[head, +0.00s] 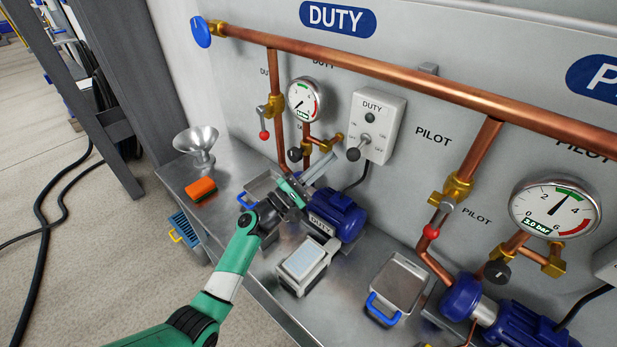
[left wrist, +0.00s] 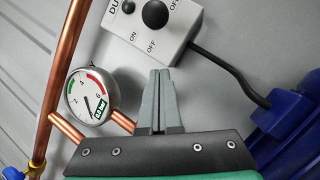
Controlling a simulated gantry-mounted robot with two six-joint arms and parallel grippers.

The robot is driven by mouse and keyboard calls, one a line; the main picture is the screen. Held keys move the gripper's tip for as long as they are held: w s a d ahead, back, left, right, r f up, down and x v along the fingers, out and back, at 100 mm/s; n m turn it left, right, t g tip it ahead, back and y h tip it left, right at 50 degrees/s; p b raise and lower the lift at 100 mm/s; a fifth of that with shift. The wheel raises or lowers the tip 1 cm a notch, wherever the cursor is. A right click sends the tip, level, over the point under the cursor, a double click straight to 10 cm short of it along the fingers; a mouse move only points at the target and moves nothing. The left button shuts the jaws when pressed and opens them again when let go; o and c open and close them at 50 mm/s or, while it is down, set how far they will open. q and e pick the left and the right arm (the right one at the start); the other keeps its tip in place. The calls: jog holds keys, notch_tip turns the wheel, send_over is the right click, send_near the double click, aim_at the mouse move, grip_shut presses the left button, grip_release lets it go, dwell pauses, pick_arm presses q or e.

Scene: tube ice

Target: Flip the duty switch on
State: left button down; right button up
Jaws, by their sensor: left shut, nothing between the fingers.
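The duty switch box (head: 378,127) is a pale grey box on the back panel, marked DUTY, with a small dark lamp. Its lever ends in a black ball knob (head: 353,154). In the left wrist view the switch box (left wrist: 172,42) is at the top, with the black knob (left wrist: 155,14) above the ON and OFF marks; I cannot tell its setting. My left gripper (head: 332,160) is shut and empty, below and left of the knob, apparently apart from it. In the wrist view its fingertips (left wrist: 159,72) point up toward the box. My right gripper is not in view.
The duty gauge (head: 305,100) and copper pipes stand left of the box. The blue duty pump (head: 338,215) sits below the gripper. A funnel (head: 197,143), orange sponge (head: 201,189) and metal tray (head: 401,283) are on the steel bench. The pilot gauge (head: 555,208) is at right.

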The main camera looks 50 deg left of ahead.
aim_at(359, 149)
pick_arm(q)
jog(key=d+r+p, duration=0.2)
jog(key=d, duration=0.1)
jog(key=shift+w+d+r, duration=0.1)
jog(key=shift+d+r, duration=0.05)
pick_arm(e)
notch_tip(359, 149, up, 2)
